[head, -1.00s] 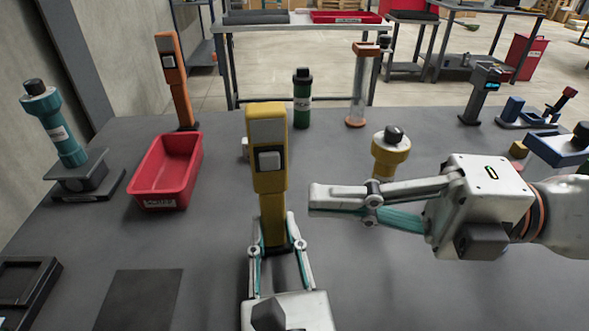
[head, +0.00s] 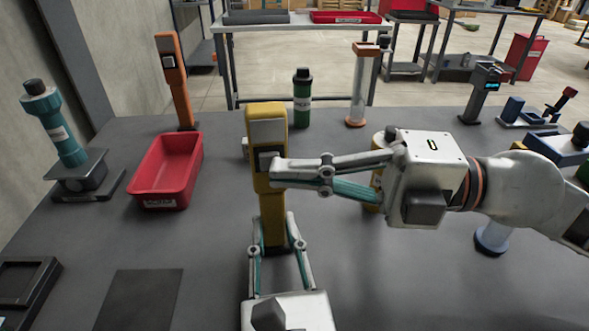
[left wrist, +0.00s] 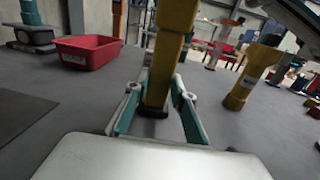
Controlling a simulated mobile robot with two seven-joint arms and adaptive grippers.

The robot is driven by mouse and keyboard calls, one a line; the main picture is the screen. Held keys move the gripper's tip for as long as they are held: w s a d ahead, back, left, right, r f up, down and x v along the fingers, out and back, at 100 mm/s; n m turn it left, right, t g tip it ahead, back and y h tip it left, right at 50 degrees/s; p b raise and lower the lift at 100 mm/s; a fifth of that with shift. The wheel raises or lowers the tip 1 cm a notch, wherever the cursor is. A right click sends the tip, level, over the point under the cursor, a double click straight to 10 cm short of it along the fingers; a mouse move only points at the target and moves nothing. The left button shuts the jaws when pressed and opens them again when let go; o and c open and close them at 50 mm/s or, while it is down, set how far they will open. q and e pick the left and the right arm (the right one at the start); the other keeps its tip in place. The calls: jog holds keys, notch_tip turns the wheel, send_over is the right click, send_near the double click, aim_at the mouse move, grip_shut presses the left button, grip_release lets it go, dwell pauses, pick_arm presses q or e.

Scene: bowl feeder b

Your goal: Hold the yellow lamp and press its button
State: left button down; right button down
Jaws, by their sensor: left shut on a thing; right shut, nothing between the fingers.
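The yellow lamp (head: 267,130) stands upright on the grey table in the head view. A pale button (head: 268,160) is on its near face. My left gripper (head: 275,244) is shut on the lamp's lower part; the left wrist view also shows the fingers around the lamp's yellow shaft (left wrist: 158,85). My right gripper (head: 280,172) is shut and empty. Its fingertips lie at the right side of the button and cover part of it in the head view. I cannot tell whether they touch it.
A red tray (head: 168,172) stands left of the lamp, with a teal flashlight-like thing (head: 58,130) on a dark stand beyond it. An orange lamp (head: 177,80) and a green bottle (head: 302,100) stand behind.

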pick_arm(q)
jog(key=shift+f, duration=0.15)
pick_arm(e)
jog(key=shift+w+a, duration=0.1)
jog(key=shift+w, duration=0.95)
pick_arm(q)
jog(key=shift+d, duration=0.1)
pick_arm(e)
jog(key=shift+f, duration=0.1)
jog(key=shift+s, duration=0.1)
jog(key=s+d, duration=0.5)
jog(key=d, duration=0.5)
jog(key=shift+s+d, duration=0.2)
